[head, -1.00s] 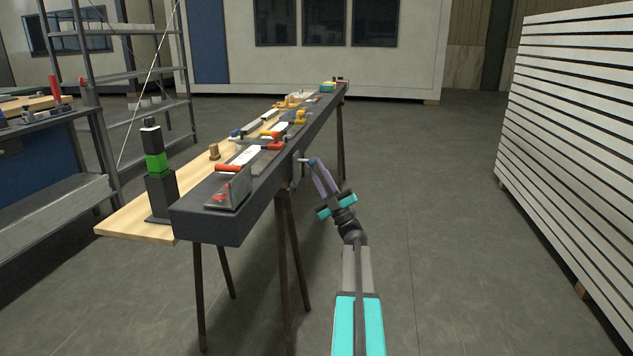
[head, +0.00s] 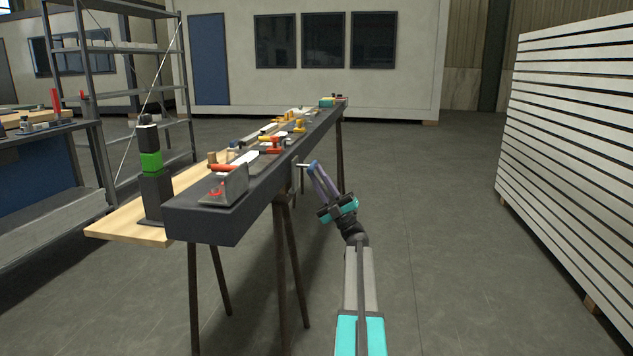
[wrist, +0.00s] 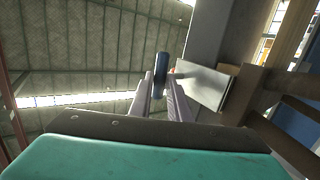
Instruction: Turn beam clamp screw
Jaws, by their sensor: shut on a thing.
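The beam clamp (head: 295,176) is a grey metal plate on the right side of the dark beam (head: 262,181). Its screw (head: 303,165) sticks out to the right, with a dark blue handle (head: 313,164) at the end. My gripper (head: 316,169) reaches up to it from the lower right. In the wrist view, my fingertips (wrist: 162,80) are shut on the blue handle (wrist: 162,68). The grey clamp plate (wrist: 205,85) is just right of the fingers. The screw is mostly hidden there.
The beam rests on thin trestle legs (head: 290,270) below the clamp. Several hand tools and clamps (head: 268,146) lie along its top, with a wooden board (head: 125,228) behind. A stack of white panels (head: 570,150) stands at the right. The floor between is clear.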

